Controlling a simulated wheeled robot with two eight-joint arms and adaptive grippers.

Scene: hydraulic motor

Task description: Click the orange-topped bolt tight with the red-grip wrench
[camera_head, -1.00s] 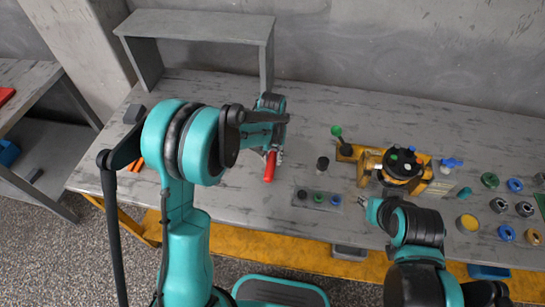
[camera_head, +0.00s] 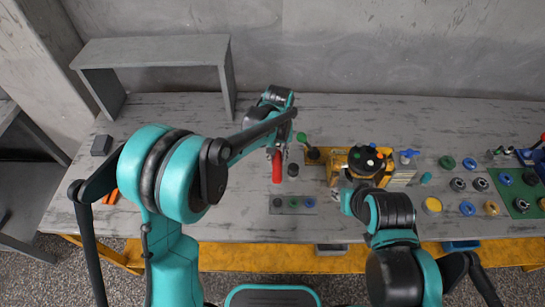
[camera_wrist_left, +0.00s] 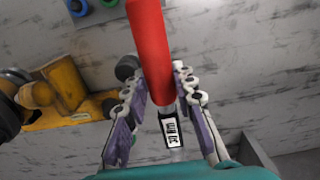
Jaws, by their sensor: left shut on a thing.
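The wrench's red grip (camera_head: 277,168) points toward the table's front edge in the head view. My left gripper (camera_head: 277,148) is shut on the wrench, left of the motor. In the left wrist view the red grip (camera_wrist_left: 151,50) sticks out past the fingers (camera_wrist_left: 160,96), and a small display (camera_wrist_left: 172,132) shows on the wrench. The hydraulic motor (camera_head: 340,168) has a black round top (camera_head: 366,158) with small coloured bolt heads. A reddish-orange one (camera_head: 380,156) shows at its right, too small to be sure. My right gripper (camera_head: 346,186) is at the motor's front; its fingers are unclear.
A small tray (camera_head: 293,205) with dark, green and blue pieces lies in front of the wrench. A dark cylinder (camera_head: 293,170) stands right beside the grip. Several rings and parts (camera_head: 469,163) lie right of the motor. A grey shelf (camera_head: 150,50) stands back left.

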